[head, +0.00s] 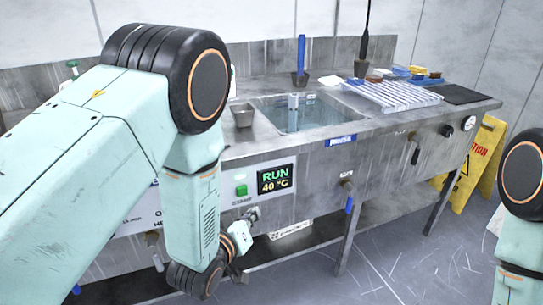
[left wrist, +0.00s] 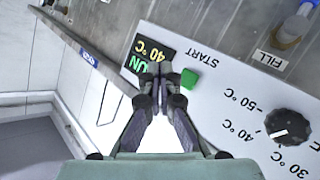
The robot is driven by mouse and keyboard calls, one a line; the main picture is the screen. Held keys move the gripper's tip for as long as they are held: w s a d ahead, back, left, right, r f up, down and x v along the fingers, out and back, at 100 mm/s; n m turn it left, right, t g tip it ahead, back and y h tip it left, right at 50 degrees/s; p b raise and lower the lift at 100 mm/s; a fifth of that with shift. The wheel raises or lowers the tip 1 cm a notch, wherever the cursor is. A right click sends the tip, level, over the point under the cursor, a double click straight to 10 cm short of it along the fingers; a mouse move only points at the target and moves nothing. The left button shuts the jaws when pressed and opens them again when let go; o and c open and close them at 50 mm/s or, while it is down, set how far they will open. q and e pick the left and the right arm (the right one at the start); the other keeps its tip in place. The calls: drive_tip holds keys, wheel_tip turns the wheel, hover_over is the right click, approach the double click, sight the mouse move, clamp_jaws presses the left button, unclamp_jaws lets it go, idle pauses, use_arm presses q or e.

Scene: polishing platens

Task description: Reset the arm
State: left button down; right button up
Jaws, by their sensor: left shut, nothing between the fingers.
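My left arm reaches in from the left in the head view and bends down to the front of the steel bench. Its gripper (head: 252,213) is low in front of the control panel, just below the green START button (head: 241,190). In the left wrist view the gripper (left wrist: 162,82) is shut and empty. Its fingertips are close beside the START button (left wrist: 189,79) and overlap the edge of the display (left wrist: 150,55); I cannot tell whether they touch the panel. The display (head: 274,179) reads RUN, 40 °C. My right arm shows at the right edge, its gripper out of view.
The sink basin (head: 305,112) holds water. A ribbed white rack (head: 393,95), a black mat (head: 458,94) and a metal cup (head: 242,115) are on the bench. A temperature knob (left wrist: 290,127) is on the panel. A yellow caution sign (head: 480,165) stands at right.

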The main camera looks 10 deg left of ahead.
use_arm(q)
drive_tip(key=s+a+f+m+g+y, duration=0.1)
drive_tip(key=s+a+f+m+g, duration=0.1)
drive_tip(key=s+f+g, duration=0.35)
drive_tip(key=s+a+f+m+g+y, duration=0.1)
drive_tip(key=s+a+f+g, duration=0.15)
drive_tip(key=s+f, duration=0.55)
drive_tip(key=s+a+f+g, duration=0.1)
drive_tip(key=s+f+g, duration=0.1)
drive_tip(key=s, duration=0.9)
drive_tip(key=s+a+f+g, duration=0.1)
drive_tip(key=s+g, duration=0.3)
drive_tip(key=s, duration=0.7)
drive_tip(key=shift+s+a+f, duration=0.2)
drive_tip(key=shift+s+f, duration=0.05)
drive_tip(key=shift+f, duration=0.25)
